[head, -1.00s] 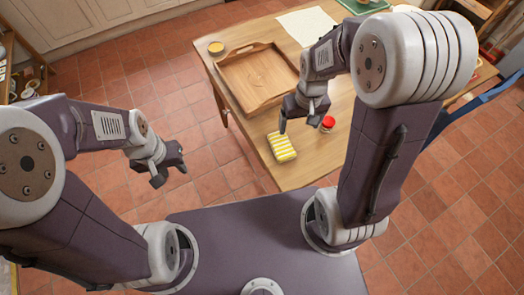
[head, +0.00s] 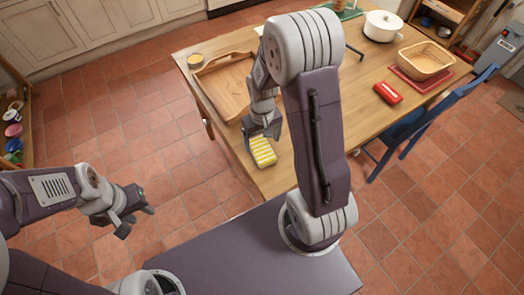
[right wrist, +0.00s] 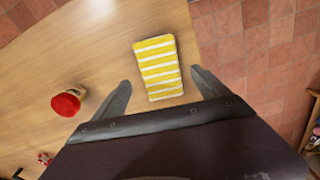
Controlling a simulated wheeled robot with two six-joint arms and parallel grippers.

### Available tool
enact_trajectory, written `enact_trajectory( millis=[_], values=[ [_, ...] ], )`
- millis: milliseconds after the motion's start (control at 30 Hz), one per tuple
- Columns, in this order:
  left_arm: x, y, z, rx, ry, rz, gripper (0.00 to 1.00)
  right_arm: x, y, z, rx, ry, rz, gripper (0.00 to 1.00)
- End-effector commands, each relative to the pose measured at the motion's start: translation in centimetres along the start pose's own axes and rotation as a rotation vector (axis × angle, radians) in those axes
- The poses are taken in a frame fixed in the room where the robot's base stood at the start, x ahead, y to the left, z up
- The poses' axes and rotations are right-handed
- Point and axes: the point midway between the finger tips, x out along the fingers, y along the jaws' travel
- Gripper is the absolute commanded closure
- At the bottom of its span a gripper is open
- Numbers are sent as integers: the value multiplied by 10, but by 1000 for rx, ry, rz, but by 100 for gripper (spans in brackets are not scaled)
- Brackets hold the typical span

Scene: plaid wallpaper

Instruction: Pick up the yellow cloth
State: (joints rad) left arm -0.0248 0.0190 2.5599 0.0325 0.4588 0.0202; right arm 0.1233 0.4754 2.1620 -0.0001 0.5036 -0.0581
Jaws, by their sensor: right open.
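The yellow cloth (head: 263,151), folded with white stripes, lies flat near the table's near-left edge. It also shows in the right wrist view (right wrist: 158,68), ahead of and between my right fingers. My right gripper (head: 262,137) is open over the far end of the cloth; in the right wrist view (right wrist: 162,80) its fingers stand on either side with gaps, nothing held. How high the tips are above the table is hard to tell. My left gripper (head: 132,212) hangs over the floor at the left, fingers apart and empty.
A wooden tray (head: 203,70) lies just behind the right gripper. A red-lidded jar (right wrist: 67,103) stands left of the fingers in the right wrist view. A basket (head: 425,60), a white pot (head: 383,26) and a red case (head: 388,93) are farther right. A blue chair (head: 420,122) stands at the right.

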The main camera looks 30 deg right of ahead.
Motion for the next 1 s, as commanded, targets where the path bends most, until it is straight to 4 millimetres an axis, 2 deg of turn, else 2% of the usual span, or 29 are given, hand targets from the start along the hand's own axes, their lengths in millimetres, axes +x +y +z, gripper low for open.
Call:
enact_trajectory(
  millis=[33, 100, 200, 467, 567, 700, 1000],
  values=[
    [4, 0, 0, 0, 0, 0, 64, 13, 1, 1, 1, -6, 0, 15],
    [6, 0, 1, 0, 0, 0, 64, 26, 2, 0, 1, -6, 0, 15],
    [8, 0, 1, 0, 0, 0, 64, 40, 1, 0, 0, -4, 0, 15],
    [8, 0, 1, 0, 0, 0, 64, 43, 1, -1, 0, -1, 0, 15],
    [8, 0, 1, 0, 0, 0, 64, 43, 1, -1, 0, -1, 0, 40],
    [8, 0, 1, 0, 0, 0, 64, 43, 1, -1, 0, -1, 0, 79],
    [7, 0, 1, 0, 0, 0, 64, 40, 1, -2, 0, 1, 0, 80]
  ],
)
